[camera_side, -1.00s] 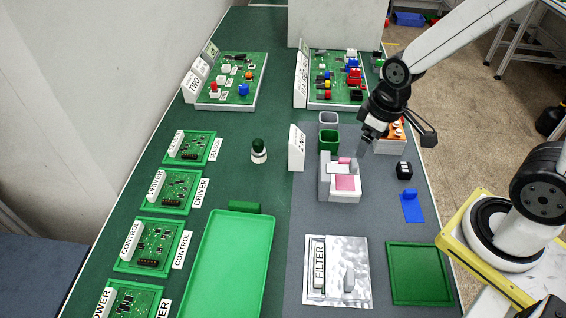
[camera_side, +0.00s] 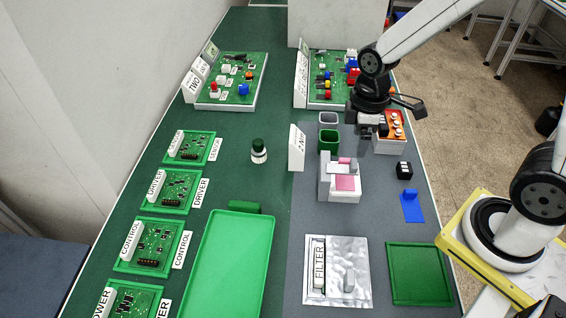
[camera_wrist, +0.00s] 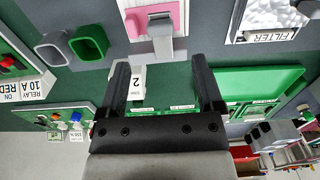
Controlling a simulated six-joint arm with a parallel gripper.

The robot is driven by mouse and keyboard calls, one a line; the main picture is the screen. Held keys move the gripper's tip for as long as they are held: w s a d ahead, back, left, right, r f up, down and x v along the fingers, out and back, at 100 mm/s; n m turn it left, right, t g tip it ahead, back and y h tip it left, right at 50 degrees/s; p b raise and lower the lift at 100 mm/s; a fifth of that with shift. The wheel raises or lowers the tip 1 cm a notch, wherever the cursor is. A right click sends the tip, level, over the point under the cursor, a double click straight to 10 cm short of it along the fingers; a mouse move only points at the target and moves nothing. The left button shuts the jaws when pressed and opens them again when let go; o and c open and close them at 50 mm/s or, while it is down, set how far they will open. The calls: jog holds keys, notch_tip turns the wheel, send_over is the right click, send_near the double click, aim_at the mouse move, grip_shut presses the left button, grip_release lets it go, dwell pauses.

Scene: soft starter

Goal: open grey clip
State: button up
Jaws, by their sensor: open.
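A grey fixture (camera_side: 326,188) holding a pink block (camera_side: 346,183) stands on the grey mat, right of centre in the side view. In the wrist view a grey clip (camera_wrist: 160,27) lies against the pink block (camera_wrist: 172,14), near the top of the picture. Whether the clip is open or closed is unclear. My gripper (camera_side: 366,138) is beyond and slightly right of the fixture in the side view, apart from it. In the wrist view my gripper (camera_wrist: 162,68) shows two black fingers spread wide with nothing between them.
A grey bin (camera_side: 328,118) and a green bin (camera_side: 328,140) stand left of my gripper. An orange box (camera_side: 393,127) is close on its right. A black part (camera_side: 403,170), a blue piece (camera_side: 411,207) and a metal FILTER plate (camera_side: 336,290) are nearer. A green tray (camera_side: 225,270) is empty.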

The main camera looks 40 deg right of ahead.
aim_at(354, 163)
jog(key=shift+f, duration=3.55)
grip_shut()
